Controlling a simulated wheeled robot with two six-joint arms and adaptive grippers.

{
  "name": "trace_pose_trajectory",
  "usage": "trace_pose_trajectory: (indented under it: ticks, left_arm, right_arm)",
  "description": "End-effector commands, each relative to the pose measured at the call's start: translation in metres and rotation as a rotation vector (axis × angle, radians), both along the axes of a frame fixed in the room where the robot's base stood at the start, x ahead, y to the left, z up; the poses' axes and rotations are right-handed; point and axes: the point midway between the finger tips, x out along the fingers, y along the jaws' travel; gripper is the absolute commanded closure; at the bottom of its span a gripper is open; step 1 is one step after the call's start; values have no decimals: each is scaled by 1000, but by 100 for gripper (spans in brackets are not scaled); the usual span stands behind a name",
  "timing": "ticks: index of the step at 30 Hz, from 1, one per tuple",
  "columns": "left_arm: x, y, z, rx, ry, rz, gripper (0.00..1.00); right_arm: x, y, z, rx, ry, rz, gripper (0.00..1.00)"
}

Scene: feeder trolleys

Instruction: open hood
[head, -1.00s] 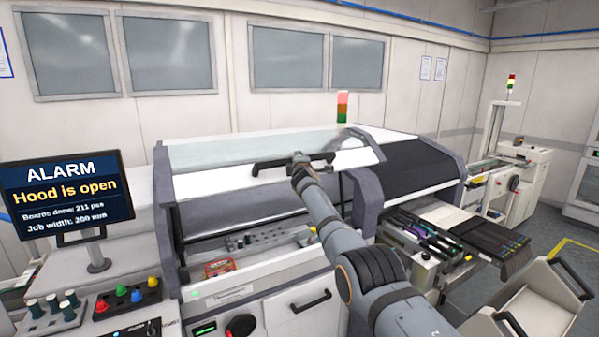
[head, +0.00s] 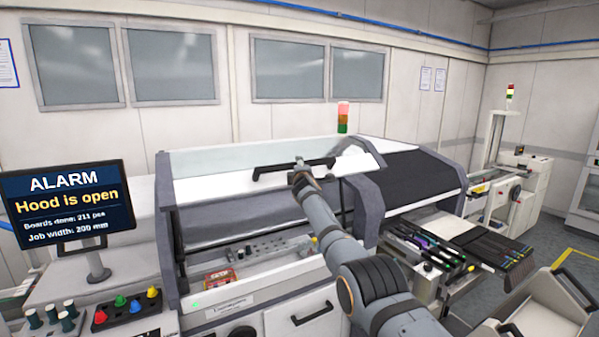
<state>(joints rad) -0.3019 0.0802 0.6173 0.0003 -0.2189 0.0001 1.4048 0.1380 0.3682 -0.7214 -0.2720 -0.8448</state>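The machine's hood (head: 235,183) is raised, with a clear window at its top and a white front panel below. The opening under it shows the inside of the machine. The black hood handle (head: 268,171) runs along the front panel. My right gripper (head: 301,166) is at the handle's middle, over its bar. My own wrist hides the fingers, so I cannot tell whether they are closed around it. The screen (head: 66,204) on the left reads "ALARM, Hood is open". My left gripper is not in view.
A control box with coloured buttons (head: 126,306) stands at lower left. A drawer with a black handle (head: 311,314) is below the opening. Feeders (head: 440,250) stick out on the right, near a pale trolley (head: 545,310). A red-green signal light (head: 343,117) stands behind the hood.

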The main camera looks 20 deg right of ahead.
Motion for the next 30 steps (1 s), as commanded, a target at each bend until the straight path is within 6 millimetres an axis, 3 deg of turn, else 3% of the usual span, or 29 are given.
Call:
trace_pose_trajectory:
  ticks: [11,30]
  left_arm:
    - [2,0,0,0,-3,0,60]
    - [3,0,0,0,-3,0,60]
  right_arm:
    - [-20,5,-2,2,-1,-5,53]
    - [-108,35,0,-1,0,1,53]
